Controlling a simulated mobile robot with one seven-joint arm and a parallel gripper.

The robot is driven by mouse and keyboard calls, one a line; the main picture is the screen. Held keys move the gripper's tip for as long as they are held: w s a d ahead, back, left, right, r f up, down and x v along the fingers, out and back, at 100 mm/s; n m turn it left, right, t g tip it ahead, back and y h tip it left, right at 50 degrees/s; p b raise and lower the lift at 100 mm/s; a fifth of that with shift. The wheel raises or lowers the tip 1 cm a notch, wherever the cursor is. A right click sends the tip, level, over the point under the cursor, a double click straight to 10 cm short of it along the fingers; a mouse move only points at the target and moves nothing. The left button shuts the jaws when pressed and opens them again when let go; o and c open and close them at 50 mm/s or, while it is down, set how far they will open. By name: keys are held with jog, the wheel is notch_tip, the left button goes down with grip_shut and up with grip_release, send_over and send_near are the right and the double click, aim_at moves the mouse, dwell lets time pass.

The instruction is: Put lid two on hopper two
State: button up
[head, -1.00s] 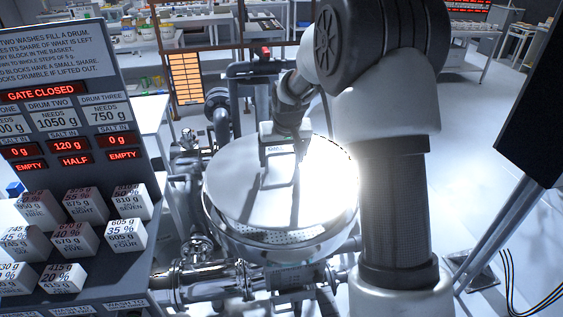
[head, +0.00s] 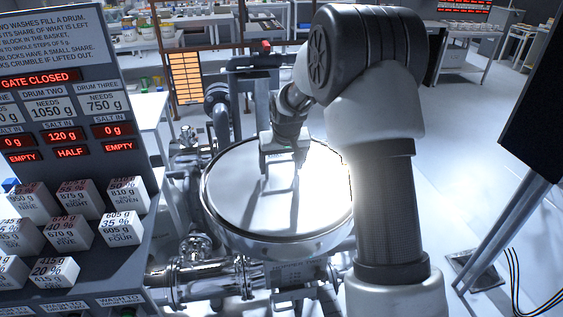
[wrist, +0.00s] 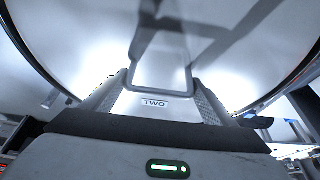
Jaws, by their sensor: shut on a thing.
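Lid two (head: 262,207) is a large, pale round disc lying over the mouth of the steel hopper two (head: 285,249) in the head view. The lid lies level inside the hopper's rim, with a thin dark line around it. In the wrist view, lid two (wrist: 85,50) fills most of the picture, and its handle carries a label reading TWO (wrist: 154,103). My gripper (head: 284,160) is above the lid, shut on its handle. The wrist view shows both fingers (wrist: 155,100) on either side of the handle. The handle's lower part is partly hidden.
A sloped board (head: 50,120) with readouts and several white blocks (head: 83,194) stands at left. Steel pipes (head: 195,283) run below the hopper. A dark panel on a stand (head: 535,100) is at right. Open floor lies beyond the hopper, toward the right.

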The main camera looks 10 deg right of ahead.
jog(key=shift+f+b, duration=0.45)
jog(key=shift+f, duration=0.2)
dwell(0.5)
jog(key=o, duration=1.8)
jog(key=shift+o, duration=0.2)
jog(key=shift+s+f, duration=0.1)
jog(key=shift+f, duration=0.05)
jog(key=p+v, duration=0.1)
jog(key=v, duration=1.6)
jog(key=s+r+p, duration=0.6)
jog(key=s+r, duration=0.6)
jog(key=s, duration=0.3)
jog(key=s+r+t+p, duration=0.1)
jog(key=s+r+p, duration=0.1)
jog(key=s, duration=1.2)
jog(key=shift+s+r+p, duration=0.15)
jog(key=shift+s+p, duration=0.15)
jog(key=shift+p, duration=0.35)
